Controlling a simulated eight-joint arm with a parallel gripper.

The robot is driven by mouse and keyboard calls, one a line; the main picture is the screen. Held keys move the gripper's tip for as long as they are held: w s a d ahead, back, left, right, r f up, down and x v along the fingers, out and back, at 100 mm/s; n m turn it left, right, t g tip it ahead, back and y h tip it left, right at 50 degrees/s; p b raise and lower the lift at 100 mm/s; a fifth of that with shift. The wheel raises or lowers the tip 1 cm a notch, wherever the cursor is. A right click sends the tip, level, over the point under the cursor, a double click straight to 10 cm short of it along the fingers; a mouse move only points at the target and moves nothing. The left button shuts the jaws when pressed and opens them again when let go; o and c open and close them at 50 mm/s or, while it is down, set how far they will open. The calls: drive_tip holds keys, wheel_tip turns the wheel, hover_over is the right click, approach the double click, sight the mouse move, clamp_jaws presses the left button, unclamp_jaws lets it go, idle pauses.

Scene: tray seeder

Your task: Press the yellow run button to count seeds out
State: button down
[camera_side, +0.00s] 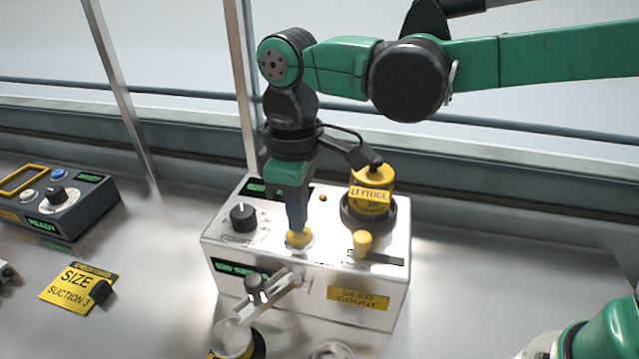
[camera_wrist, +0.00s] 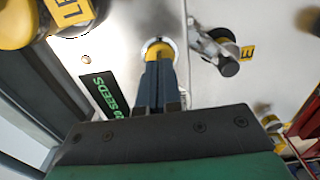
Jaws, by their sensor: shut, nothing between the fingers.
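The yellow run button (camera_side: 299,239) is a round cap in a pale ring on top of the white seed counter box (camera_side: 352,314). My gripper (camera_side: 297,228) points down with its fingers shut and empty. Its tips are at the button, over or against it; I cannot tell whether the button is pressed down. In the wrist view the shut fingertips of my gripper (camera_wrist: 160,66) overlap the near part of the yellow button (camera_wrist: 158,50), and its far edge shows beyond them.
On the box stand a black dial (camera_side: 242,216), a yellow lettuce canister (camera_side: 371,188) and a yellow-knobbed slider (camera_side: 362,241). A chute (camera_side: 270,299) slopes from its front above a cup (camera_side: 232,340). A dark control unit (camera_side: 58,203) and a yellow size card (camera_side: 76,286) lie left.

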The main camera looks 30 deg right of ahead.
drive_tip(key=shift+f, duration=0.75)
wheel_tip(320, 180, up, 8)
idle(1.0)
drive_tip(key=w+d+m+t+y, duration=0.15)
drive_tip(key=d+m+t, duration=0.45)
drive_tip(key=d, duration=0.6)
drive_tip(key=s+d+f+m+t+h, duration=0.1)
drive_tip(key=s+d+f+m, duration=0.2)
drive_tip(key=s+d+f, duration=0.3)
drive_tip(key=shift+d+f, duration=0.3)
drive_tip(key=shift+f, duration=0.2)
